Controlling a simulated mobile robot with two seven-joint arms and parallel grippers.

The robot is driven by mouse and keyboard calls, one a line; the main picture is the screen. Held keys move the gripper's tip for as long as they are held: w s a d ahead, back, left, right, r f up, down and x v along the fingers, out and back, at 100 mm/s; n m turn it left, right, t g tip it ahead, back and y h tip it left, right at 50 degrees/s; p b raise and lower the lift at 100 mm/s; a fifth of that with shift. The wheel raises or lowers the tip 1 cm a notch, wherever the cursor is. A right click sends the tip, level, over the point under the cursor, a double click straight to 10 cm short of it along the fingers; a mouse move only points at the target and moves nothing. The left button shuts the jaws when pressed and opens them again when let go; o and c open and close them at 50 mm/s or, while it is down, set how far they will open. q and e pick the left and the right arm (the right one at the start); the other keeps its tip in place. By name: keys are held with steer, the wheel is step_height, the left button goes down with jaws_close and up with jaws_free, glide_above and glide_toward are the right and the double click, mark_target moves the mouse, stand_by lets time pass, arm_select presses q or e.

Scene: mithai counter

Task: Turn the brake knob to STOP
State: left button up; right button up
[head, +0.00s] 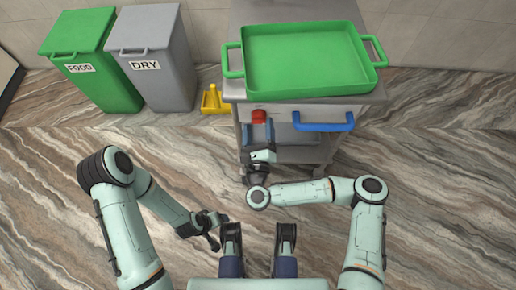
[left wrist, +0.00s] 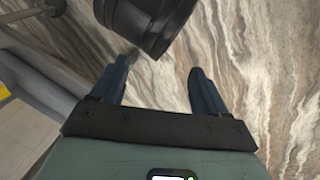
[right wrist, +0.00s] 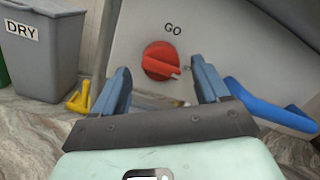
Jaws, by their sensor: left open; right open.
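The red brake knob (right wrist: 160,61) is on the light front panel of the cart, below the word GO. Its raised grip points to the right and slightly down in the right wrist view. In the head view the knob (head: 259,117) shows just beyond my right gripper (head: 258,137). My right gripper (right wrist: 162,88) is open, its two fingers either side of the knob in view; I cannot tell how close they are. No STOP mark is visible. My left gripper (left wrist: 160,75) is open and empty above the floor, with a dark round part near its fingertips.
The cart (head: 300,20) carries a green tray (head: 305,60). A blue handle (head: 323,122) sticks out right of the knob. A yellow object (head: 213,100) stands on the floor to the left, near the grey DRY bin (head: 155,45) and the green FOOD bin (head: 85,50).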

arm_select(q)
steer(key=shift+s+d+r+g+p, duration=0.15)
steer(key=shift+s+d+r+p, duration=0.15)
steer(key=shift+s+r, duration=0.2)
steer(key=shift+s+d+r+g+p, duration=0.15)
steer(key=shift+s+d+r+p, duration=0.15)
steer(key=shift+s, duration=0.3)
arm_select(e)
steer(key=s+f, duration=0.1)
steer(key=s, duration=1)
steer(key=shift+s, duration=0.25)
steer(key=shift+f, duration=0.1)
